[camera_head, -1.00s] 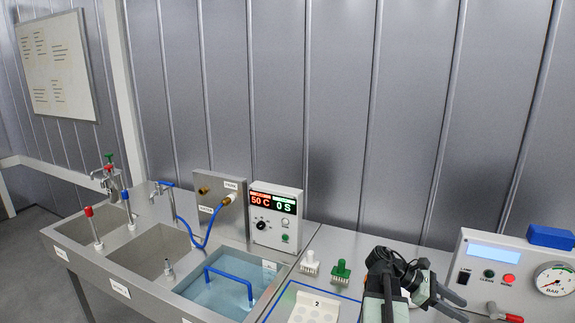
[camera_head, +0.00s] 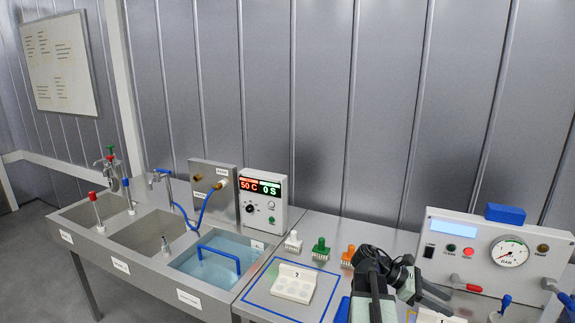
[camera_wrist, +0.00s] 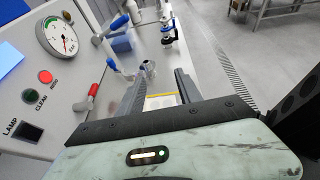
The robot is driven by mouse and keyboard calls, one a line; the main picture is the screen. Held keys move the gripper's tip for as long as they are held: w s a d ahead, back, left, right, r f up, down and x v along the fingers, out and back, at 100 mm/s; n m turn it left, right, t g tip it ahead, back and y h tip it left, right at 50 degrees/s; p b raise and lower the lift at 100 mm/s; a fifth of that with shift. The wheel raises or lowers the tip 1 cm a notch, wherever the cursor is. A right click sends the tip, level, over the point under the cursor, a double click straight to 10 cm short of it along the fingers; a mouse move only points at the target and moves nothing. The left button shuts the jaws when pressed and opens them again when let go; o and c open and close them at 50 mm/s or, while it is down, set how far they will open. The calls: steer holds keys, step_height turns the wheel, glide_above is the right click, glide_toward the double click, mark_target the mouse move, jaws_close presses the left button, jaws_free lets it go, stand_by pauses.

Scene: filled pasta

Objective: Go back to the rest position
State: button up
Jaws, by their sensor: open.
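My gripper (camera_head: 440,299) is at the lower right of the head view, at the end of my dark and pale-green arm, in front of the grey gauge panel (camera_head: 470,283). In the wrist view its two dark fingers (camera_wrist: 163,90) stand apart with nothing gripped between them. A pale piece with a yellow edge (camera_wrist: 160,102) shows beyond the gap, on the worktop. The gauge panel fills the left of the wrist view, with its round gauge (camera_wrist: 62,38) and red-handled valve (camera_wrist: 93,92).
Left of my arm lie a white tray marked 2 (camera_head: 293,287) in a blue outline and white (camera_head: 293,241), green (camera_head: 320,249) and orange (camera_head: 348,257) brushlike tools. Further left are sinks, a water bath (camera_head: 190,267) with a blue handle, and a 50 C controller (camera_head: 264,203).

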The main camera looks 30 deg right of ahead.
steer(key=w+a+f+n+t+b, duration=0.1)
steer(key=w+a+f+t, duration=0.1)
steer(key=w+a+f, duration=0.2)
steer(key=w+a+f+n+t+b, duration=0.1)
steer(key=w+a+f+t, duration=0.1)
steer(key=w+a, duration=0.5)
steer(key=w+a+f+n+t+b, duration=0.1)
steer(key=w+a+f, duration=0.4)
steer(key=a, duration=0.7)
steer(key=shift+w+a+f+t+y+b, duration=0.1)
steer(key=shift+w+f+t+y+b, duration=0.1)
steer(key=shift+w+t, duration=0.25)
steer(key=shift+w+a+f+t+y+b, duration=0.1)
steer(key=shift+w+t+y+b, duration=0.1)
steer(key=shift+w+t, duration=0.25)
steer(key=w+a+f+m+t+y, duration=0.1)
steer(key=a+m, duration=0.3)
steer(key=a, duration=0.4)
steer(key=w+a+f+m+t+y, duration=0.1)
steer(key=a+f+m+y, duration=0.2)
steer(key=a, duration=0.6)
steer(key=w+a+f+m+t+y, duration=0.1)
steer(key=a+f+m+y, duration=0.3)
steer(key=a, duration=0.5)
steer(key=shift+w+m+b, duration=0.3)
steer(key=shift+w+b, duration=0.15)
steer(key=shift+w, duration=0.1)
steer(key=shift+d, duration=0.1)
